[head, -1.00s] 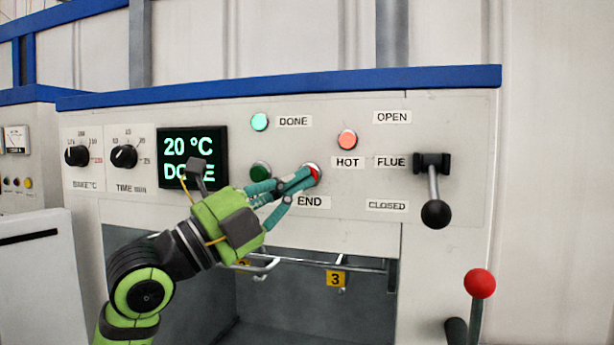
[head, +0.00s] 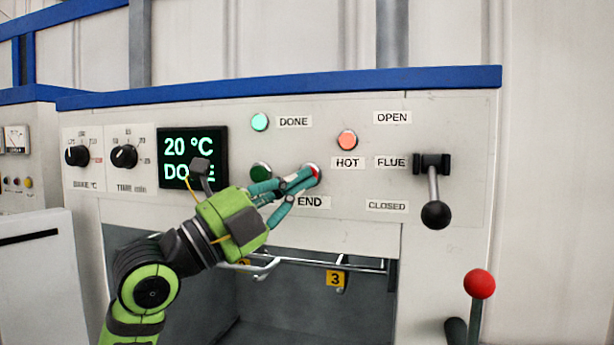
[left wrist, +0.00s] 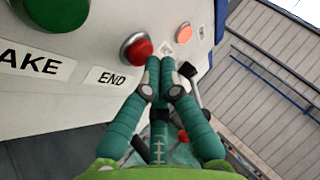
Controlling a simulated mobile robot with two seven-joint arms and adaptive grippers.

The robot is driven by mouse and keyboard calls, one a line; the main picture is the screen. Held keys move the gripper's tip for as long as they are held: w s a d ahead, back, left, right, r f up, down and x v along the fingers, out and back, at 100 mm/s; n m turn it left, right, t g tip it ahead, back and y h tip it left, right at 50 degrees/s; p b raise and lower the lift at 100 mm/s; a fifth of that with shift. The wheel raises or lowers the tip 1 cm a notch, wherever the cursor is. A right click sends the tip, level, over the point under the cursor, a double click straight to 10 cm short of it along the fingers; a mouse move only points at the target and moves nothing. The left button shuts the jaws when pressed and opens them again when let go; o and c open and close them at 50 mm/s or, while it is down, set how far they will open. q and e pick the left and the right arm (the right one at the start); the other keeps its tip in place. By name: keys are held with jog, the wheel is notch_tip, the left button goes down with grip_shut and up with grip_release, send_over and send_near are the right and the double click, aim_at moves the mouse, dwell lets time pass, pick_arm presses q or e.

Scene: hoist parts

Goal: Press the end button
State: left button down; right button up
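The red END button (head: 315,172) sits in a pale ring on the panel, above the END label (head: 311,202). My left gripper (head: 304,181) comes in from the lower left, its teal fingertips over the lower left part of the button in the head view. In the left wrist view the fingers are closed together with nothing between them, and the red button (left wrist: 138,48) shows just left of the fingertips (left wrist: 160,68). I cannot tell whether the tips touch it. My right gripper is not in view.
A dark green button (head: 260,172) is left of the END button. The display (head: 192,157) reads 20 °C with partly covered text below. The flue lever (head: 435,205) is at right.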

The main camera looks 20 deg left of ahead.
pick_arm(q)
jog(key=shift+w, duration=0.45)
dwell(0.4)
dwell(0.3)
jog(key=shift+s, duration=0.8)
jog(key=shift+s+a, duration=0.1)
jog(key=shift+s, duration=2.4)
